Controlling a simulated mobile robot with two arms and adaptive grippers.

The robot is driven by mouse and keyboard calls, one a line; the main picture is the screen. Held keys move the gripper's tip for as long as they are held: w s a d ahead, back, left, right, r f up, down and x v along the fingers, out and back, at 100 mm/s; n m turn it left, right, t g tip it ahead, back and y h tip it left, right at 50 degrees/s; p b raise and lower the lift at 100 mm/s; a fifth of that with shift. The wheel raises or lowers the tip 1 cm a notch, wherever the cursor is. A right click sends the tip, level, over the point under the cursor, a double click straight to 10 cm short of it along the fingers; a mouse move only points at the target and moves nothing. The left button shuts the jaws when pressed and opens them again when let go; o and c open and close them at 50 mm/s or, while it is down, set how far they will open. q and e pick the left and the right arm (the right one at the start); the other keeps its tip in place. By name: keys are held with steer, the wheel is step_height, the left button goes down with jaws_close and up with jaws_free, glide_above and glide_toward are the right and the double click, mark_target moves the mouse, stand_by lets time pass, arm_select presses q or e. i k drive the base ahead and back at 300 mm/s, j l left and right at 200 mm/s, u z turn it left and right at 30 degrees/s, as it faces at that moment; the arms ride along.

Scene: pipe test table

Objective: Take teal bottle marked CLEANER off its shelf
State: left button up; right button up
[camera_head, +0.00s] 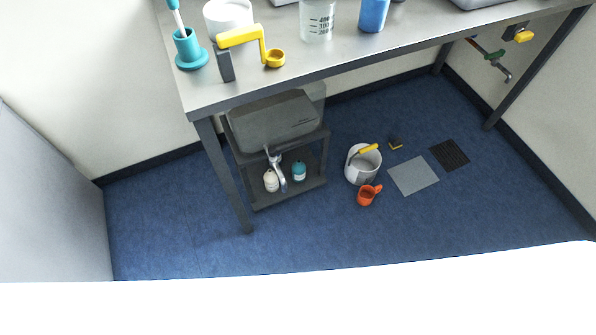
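A small teal bottle (299,171) stands upright on the lower shelf of a dark grey stand (322,168) under the steel table. Its marking is too small to read. A white bottle (270,181) stands to its left on the same shelf. A silver tap (275,162) hangs down in front, between the two bottles. Neither of my grippers is in view.
The steel table (160,50) overhangs the stand, with its front left leg (225,178) close by. A white bucket (360,172), an orange jug (368,195), a sponge (396,143) and floor grates (413,176) lie to the right. Blue floor in front is clear.

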mark_target(299, 169)
steer(key=k+j, duration=0.1)
steer(key=j, duration=0.65)
steer(key=k+j, duration=0.15)
steer(key=j, duration=0.2)
steer(key=k+j, duration=0.1)
steer(key=j, duration=0.3)
